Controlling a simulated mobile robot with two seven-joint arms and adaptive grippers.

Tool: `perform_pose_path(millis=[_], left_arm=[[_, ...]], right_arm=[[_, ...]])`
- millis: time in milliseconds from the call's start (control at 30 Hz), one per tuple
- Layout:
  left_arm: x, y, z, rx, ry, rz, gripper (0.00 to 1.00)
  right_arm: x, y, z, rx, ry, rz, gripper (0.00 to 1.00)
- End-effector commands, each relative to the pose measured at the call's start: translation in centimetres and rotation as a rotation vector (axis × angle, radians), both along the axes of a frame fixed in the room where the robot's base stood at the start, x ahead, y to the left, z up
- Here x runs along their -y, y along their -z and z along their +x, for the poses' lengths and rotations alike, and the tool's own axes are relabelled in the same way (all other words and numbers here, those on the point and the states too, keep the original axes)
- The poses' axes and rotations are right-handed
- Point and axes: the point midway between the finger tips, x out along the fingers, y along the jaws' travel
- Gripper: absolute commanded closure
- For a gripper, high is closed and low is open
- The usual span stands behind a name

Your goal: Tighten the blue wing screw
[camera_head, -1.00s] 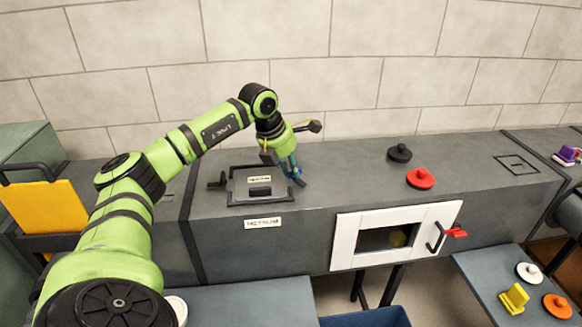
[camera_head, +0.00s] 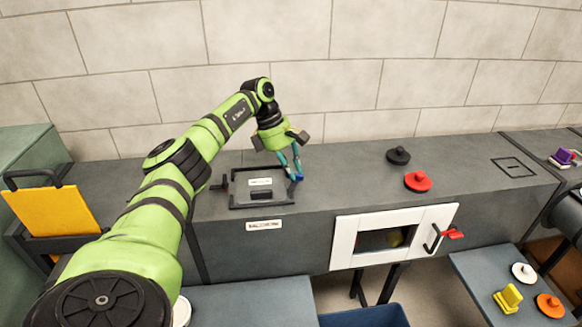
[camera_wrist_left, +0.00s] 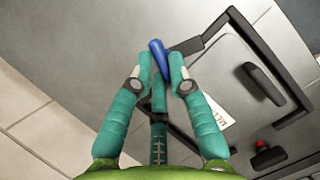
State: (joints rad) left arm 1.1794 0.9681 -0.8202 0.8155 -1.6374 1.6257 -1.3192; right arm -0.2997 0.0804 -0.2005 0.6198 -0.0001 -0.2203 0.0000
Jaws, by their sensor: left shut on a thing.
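The blue wing screw (camera_wrist_left: 158,58) sits beside the corner of the framed hatch (camera_wrist_left: 204,40) in the left wrist view. In the head view the screw (camera_head: 299,179) is a small blue spot at the hatch's right side. My left gripper (camera_head: 294,172) reaches down onto it from above, its teal fingers shut on the blue wing. In the left wrist view the fingertips of my left gripper (camera_wrist_left: 162,65) lie on both sides of the wing, and part of the screw is hidden between them. My right gripper is not in view.
The hatch has a dark handle (camera_head: 260,195) and a side latch (camera_head: 219,184). Black (camera_head: 398,155) and red (camera_head: 418,181) round plugs stand on the duct top to the right. A white-framed door (camera_head: 348,242) is on the duct's front. A yellow panel (camera_head: 52,210) stands at left.

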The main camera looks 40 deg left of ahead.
Motion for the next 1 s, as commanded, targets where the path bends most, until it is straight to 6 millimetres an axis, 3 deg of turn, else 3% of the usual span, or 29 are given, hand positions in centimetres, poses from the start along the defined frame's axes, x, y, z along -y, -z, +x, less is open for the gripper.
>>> perform_pose_path(millis=[400,1000], left_arm=[[0.0,-0.1,0.4,0.007,0.226,0.002,1.00],[-0.1,-0.2,0.4,0.006,0.297,0.004,1.00]], right_arm=[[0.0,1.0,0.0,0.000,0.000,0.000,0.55],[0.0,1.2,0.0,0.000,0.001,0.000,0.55]])
